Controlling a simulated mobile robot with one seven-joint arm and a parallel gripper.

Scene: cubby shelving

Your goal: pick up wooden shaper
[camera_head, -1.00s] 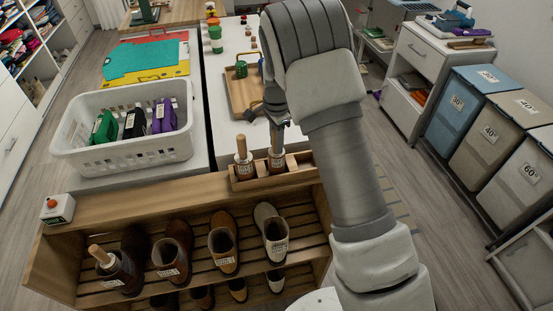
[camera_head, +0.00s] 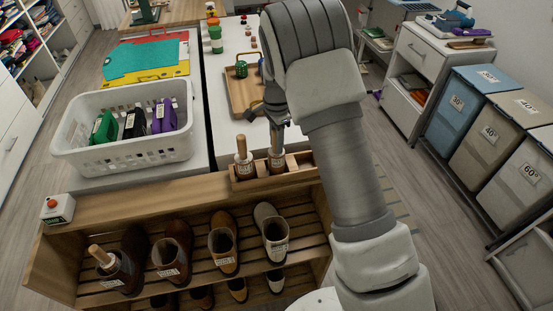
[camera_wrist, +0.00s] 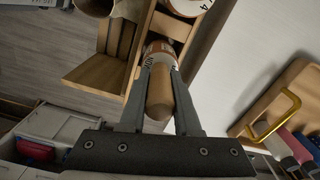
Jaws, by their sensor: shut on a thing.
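My gripper (camera_head: 277,138) is over the wooden box on top of the shoe shelf. It is shut on the upright handle of the right-hand wooden shaper (camera_head: 277,161). Another pale-handled shaper (camera_head: 101,255) sits in the leftmost shoe on the shelf.
The wooden box (camera_head: 262,179) has low walls around the shapers. Several shoes (camera_head: 222,249) stand on the slatted shelf below. A wooden tray (camera_head: 235,98) lies on the white table behind. Free space is above the box.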

